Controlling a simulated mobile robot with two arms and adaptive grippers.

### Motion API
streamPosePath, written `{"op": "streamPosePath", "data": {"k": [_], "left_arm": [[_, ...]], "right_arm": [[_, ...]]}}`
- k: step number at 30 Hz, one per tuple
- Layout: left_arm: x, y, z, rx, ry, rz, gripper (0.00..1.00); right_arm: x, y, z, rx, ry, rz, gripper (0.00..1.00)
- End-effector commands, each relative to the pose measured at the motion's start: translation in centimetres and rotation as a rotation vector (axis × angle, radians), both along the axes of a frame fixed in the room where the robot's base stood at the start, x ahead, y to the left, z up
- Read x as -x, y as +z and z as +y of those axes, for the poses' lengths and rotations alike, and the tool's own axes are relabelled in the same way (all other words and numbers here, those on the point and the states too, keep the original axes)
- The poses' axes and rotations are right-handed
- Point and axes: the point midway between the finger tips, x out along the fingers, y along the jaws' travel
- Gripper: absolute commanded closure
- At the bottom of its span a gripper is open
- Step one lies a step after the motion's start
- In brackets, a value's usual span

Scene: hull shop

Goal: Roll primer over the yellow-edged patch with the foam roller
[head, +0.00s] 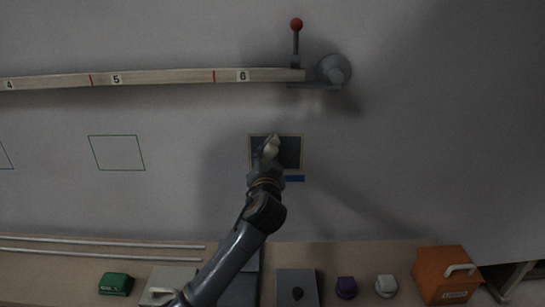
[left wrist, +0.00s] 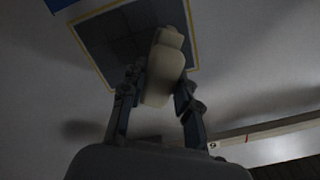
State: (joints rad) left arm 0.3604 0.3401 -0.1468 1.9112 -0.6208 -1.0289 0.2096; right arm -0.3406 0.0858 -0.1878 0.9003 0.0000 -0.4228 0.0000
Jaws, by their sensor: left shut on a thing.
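The yellow-edged patch (head: 291,157) is a dark square on the grey hull wall, with a thin yellow border. It fills the top of the left wrist view (left wrist: 110,35). My left gripper (head: 267,168) is in front of the patch's lower left part and is shut on a pale tool, which I take for the foam roller (head: 271,146). In the left wrist view the tool's pale body (left wrist: 164,80) sits between the two fingers and its far end overlaps the patch. I cannot tell whether it touches the surface. My right gripper is not in view.
A blue strip (head: 294,178) is just below the patch. A green-edged outline (head: 116,153) is to its left. Above runs a numbered rail (head: 165,77) with a red-knobbed lever (head: 296,25). The bench below holds an orange box (head: 440,270), a green item (head: 115,284) and a purple item (head: 346,288).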

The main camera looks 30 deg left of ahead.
Motion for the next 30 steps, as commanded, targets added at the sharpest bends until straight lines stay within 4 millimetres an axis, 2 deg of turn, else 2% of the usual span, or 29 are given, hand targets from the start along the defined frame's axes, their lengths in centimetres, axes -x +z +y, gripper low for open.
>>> {"op": "streamPosePath", "data": {"k": [1,3,13,18,29,30], "left_arm": [[0.3,0.2,0.5,-0.001,0.002,0.000,0.97],[0.6,0.1,1.0,-0.001,0.002,0.000,0.97],[1.4,0.2,2.2,-0.001,0.001,0.000,0.97],[2.1,0.2,3.5,-0.001,0.002,0.000,0.97],[2.5,0.2,4.1,-0.001,0.000,-0.002,0.97],[2.4,0.2,4.0,-0.001,0.000,-0.002,0.71]], "right_arm": [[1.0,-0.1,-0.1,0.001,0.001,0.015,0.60],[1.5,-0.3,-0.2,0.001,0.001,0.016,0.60],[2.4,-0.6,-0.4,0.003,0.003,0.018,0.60],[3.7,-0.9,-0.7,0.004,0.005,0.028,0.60],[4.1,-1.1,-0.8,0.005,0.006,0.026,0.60],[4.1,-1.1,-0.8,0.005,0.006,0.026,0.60]]}}
